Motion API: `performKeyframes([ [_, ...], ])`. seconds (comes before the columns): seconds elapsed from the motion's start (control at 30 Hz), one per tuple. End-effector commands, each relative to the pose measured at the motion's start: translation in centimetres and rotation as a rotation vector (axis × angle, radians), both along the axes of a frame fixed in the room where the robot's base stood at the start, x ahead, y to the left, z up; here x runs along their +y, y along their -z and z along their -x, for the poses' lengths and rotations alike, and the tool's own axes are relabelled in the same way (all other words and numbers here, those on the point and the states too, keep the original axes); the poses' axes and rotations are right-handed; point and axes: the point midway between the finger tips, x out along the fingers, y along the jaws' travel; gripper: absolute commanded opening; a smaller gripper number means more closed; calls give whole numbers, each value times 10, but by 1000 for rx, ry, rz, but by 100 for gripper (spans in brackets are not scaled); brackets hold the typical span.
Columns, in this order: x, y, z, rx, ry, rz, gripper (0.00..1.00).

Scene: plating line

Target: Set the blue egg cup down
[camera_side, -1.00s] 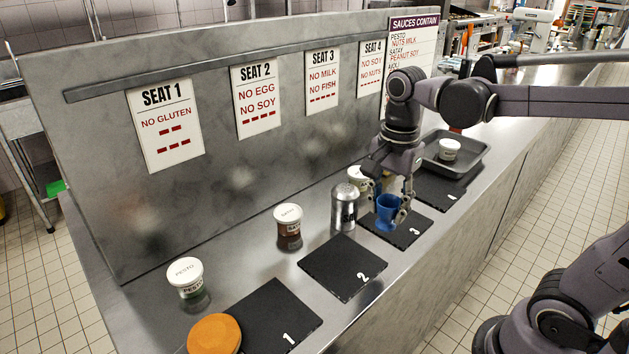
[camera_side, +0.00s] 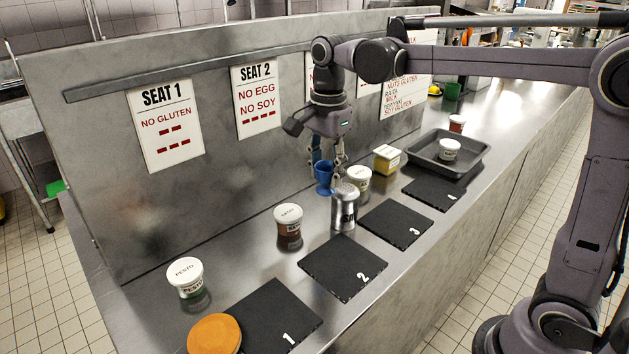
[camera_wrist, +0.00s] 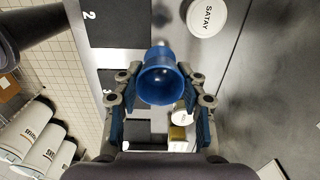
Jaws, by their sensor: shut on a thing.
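The blue egg cup (camera_side: 323,176) is held upright between the fingers of my gripper (camera_side: 328,168). It hangs near the back panel, behind the silver shaker (camera_side: 344,208) in the side view. In the wrist view the egg cup (camera_wrist: 161,80) sits between the two fingers of my gripper (camera_wrist: 160,98), its open mouth facing the camera. Whether its foot touches the counter (camera_side: 262,258) I cannot tell for sure from the side view.
A satay tub (camera_side: 288,221), a white-lidded tub (camera_side: 359,183) and a yellow tub (camera_side: 386,159) stand nearby. Black slates, including numbers 1 (camera_side: 272,318), 2 (camera_side: 343,267) and 3 (camera_side: 396,222), line the front. A grey tray (camera_side: 472,164) lies farther right.

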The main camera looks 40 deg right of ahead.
Motion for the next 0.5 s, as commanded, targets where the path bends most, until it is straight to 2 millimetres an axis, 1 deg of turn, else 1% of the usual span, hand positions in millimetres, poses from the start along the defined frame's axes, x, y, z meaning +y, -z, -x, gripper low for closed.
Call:
performKeyframes([
  [0.03, 11, 2, -13, 0, 0, 0, 9],
  [0.1, 23, 5, -26, -1, 7, 0, 9],
  [0.2, 37, 9, -40, -1, 15, 0, 9],
  [0.3, 47, 12, -49, -1, 20, 0, 9],
  [0.43, 56, 16, -55, -2, 24, 0, 9],
  [0.5, 64, 21, -57, -2, 23, -1, 9],
])
